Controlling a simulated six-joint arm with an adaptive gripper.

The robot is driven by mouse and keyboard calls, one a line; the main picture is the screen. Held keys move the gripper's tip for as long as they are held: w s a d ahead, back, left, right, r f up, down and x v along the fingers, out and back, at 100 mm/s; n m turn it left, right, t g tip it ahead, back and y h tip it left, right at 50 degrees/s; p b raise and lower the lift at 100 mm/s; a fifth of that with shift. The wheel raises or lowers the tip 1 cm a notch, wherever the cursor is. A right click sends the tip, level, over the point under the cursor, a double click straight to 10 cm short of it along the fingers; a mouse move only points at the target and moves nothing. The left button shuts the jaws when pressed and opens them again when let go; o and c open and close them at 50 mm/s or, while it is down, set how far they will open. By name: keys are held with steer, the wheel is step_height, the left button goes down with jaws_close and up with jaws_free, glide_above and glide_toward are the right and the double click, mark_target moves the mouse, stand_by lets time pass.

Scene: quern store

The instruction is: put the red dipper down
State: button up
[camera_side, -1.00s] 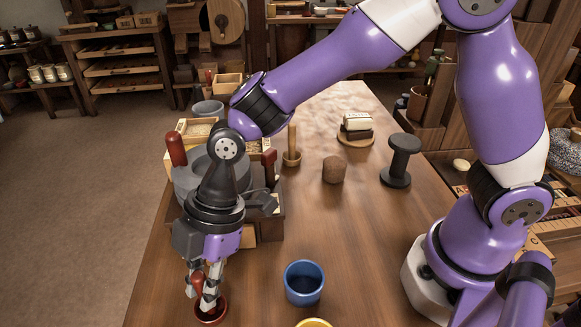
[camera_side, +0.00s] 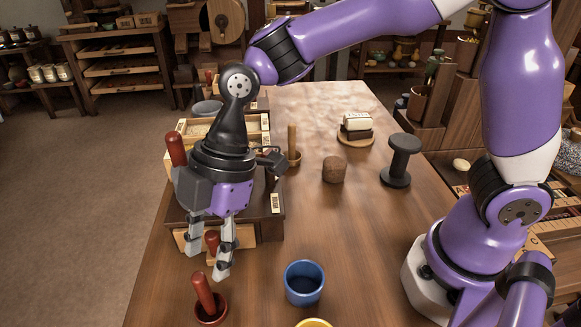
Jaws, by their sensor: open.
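The red dipper (camera_side: 203,294) stands on the table near the front left. It has a round red cup at the bottom and a red handle that leans up and to the left. My gripper (camera_side: 208,265) is above the dipper, with its fingers apart and pointing down. Nothing is between the fingertips, and they look clear of the handle. Another red knob or handle (camera_side: 212,241) shows behind the fingers, partly hidden by them.
A blue cup (camera_side: 304,283) stands right of the dipper, with a yellow rim (camera_side: 314,323) cut off at the front edge. A dark wooden box (camera_side: 262,215) stands behind my gripper. A cork (camera_side: 334,170) and a black spool (camera_side: 401,162) stand farther back. The table between is clear.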

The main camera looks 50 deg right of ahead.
steer(key=s+d+r+m+t+h, duration=0.1)
steer(key=d+r+m+t, duration=0.1)
steer(key=d+r+m, duration=0.4)
steer(key=d+r+m+t+h, duration=0.1)
steer(key=d+r+m+t, duration=0.15)
steer(key=d, duration=0.55)
steer(key=s+d+f+m+h, duration=0.1)
steer(key=s+d+m, duration=0.1)
steer(key=d+m, duration=0.2)
steer(key=s+d+f+m+t+h, duration=0.1)
steer(key=s+d+m, duration=0.1)
steer(key=d+m, duration=0.3)
steer(key=shift+s+d+h, duration=0.3)
